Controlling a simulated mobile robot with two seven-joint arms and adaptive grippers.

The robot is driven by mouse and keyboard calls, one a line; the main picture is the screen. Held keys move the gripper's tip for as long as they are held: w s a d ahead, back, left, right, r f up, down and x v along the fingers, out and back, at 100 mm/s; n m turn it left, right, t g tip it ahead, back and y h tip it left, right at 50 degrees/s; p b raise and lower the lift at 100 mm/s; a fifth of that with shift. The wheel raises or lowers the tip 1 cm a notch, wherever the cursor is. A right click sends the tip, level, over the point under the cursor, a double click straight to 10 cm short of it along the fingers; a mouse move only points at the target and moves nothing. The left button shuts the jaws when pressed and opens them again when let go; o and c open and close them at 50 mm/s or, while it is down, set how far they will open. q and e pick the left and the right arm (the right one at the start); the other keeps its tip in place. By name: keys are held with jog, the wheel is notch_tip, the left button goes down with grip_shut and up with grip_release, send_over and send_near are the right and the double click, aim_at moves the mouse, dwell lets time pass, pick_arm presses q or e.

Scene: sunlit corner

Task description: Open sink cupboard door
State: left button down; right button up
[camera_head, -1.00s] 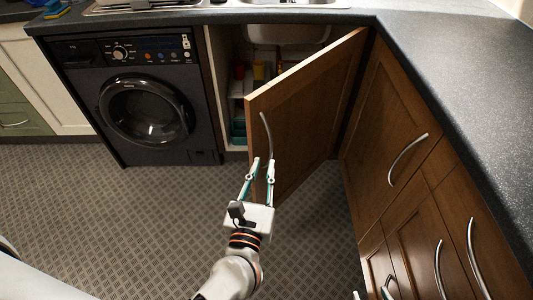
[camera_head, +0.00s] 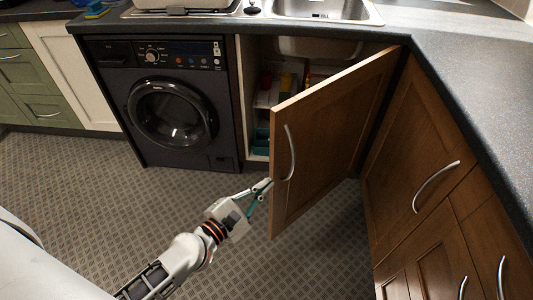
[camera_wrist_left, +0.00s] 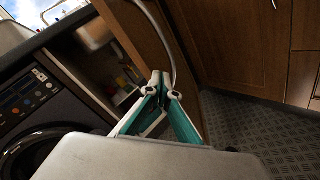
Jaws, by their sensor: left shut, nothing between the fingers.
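The sink cupboard door (camera_head: 335,135) is brown wood and stands well open, swung out from the cupboard under the sink. Its curved metal handle (camera_head: 291,153) is on the door's face near its free edge. My left gripper (camera_head: 267,186) is shut and empty, its fingertips close beside the lower end of the handle. In the left wrist view the fingertips (camera_wrist_left: 161,85) meet near the handle (camera_wrist_left: 165,45); whether they touch it I cannot tell. The open cupboard interior (camera_head: 268,100) shows beside the door. My right gripper is not in view.
A dark washing machine (camera_head: 172,105) stands left of the cupboard. Brown cupboards with handles (camera_head: 436,186) line the right side. The sink (camera_head: 320,8) and dark worktop (camera_head: 470,80) are above. Patterned floor (camera_head: 110,200) is clear at the left.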

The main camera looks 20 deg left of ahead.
pick_arm(q)
jog(key=w+a+r+m+g+h, duration=0.1)
jog(key=a+r+m+g+h, duration=0.15)
jog(key=a+m, duration=0.45)
jog(key=w+a+r+m+g+h, duration=0.1)
jog(key=a+r+m+h, duration=0.25)
jog(key=a+m, duration=0.3)
jog(key=w+d, duration=0.5)
jog(key=d, duration=0.5)
jog(key=shift+w+d+f+m+h+p, duration=0.15)
jog(key=shift+w+f+m+h+p, duration=0.05)
jog(key=shift+w+m+h+p, duration=0.2)
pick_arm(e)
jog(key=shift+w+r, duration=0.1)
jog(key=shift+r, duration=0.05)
pick_arm(q)
jog(key=shift+s, duration=0.1)
jog(key=shift+d+t, duration=0.1)
jog(key=shift+t, duration=0.15)
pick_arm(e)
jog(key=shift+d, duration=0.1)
